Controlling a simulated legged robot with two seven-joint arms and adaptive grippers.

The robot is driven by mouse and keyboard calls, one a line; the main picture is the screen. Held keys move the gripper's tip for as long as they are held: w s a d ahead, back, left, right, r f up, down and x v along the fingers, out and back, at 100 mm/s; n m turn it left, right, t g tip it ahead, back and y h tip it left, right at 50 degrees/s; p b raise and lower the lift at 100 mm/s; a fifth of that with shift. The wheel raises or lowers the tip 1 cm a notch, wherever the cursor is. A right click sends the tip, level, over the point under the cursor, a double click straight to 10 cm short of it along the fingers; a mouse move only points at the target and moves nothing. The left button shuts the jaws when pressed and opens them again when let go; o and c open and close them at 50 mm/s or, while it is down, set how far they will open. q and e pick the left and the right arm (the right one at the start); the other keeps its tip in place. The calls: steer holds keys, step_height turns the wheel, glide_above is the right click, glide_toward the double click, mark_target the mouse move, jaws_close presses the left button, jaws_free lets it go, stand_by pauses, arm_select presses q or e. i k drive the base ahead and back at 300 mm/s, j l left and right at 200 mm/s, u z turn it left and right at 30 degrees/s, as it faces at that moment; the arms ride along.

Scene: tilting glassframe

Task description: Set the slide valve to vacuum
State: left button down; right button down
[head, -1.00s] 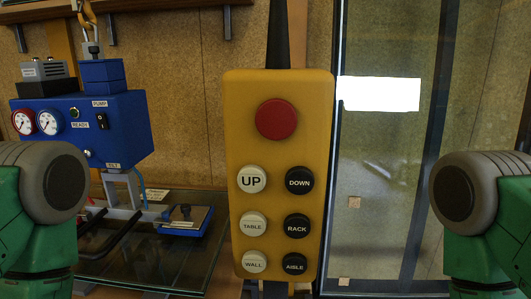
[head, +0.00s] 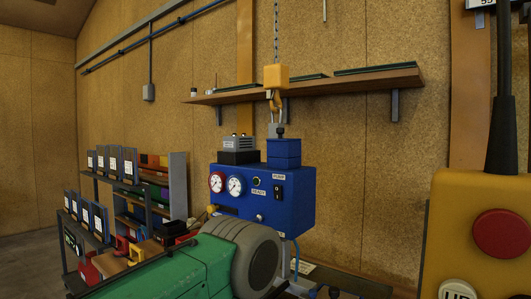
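The blue vacuum lifter box (head: 295,212) hangs from a yellow hook block (head: 275,77) at the centre. Its front has two round gauges (head: 236,185), a black PUMP switch (head: 278,191), a READY light (head: 256,181) and a small pale knob (head: 260,217) low down. A smaller blue block (head: 284,152) sits on top. I cannot tell which part is the slide valve or how it is set. My green and grey left arm covers the area below the box. Neither gripper is in view.
A yellow control pendant (head: 450,230) with a red button stands close at the right edge. A rack with coloured parts (head: 150,190) stands at the left. A wooden wall shelf (head: 350,83) runs behind the lifter. Open floor shows at the lower left.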

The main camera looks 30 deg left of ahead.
mark_target(211, 208)
steer(key=k+j+u, duration=0.15)
steer(key=j, duration=0.15)
steer(key=k+j+u, duration=0.2)
steer(key=j, duration=0.15)
steer(key=i+j+u, duration=0.1)
steer(key=j, duration=0.25)
steer(key=i+j, duration=0.1)
steer(key=j, duration=0.2)
steer(key=u, duration=0.05)
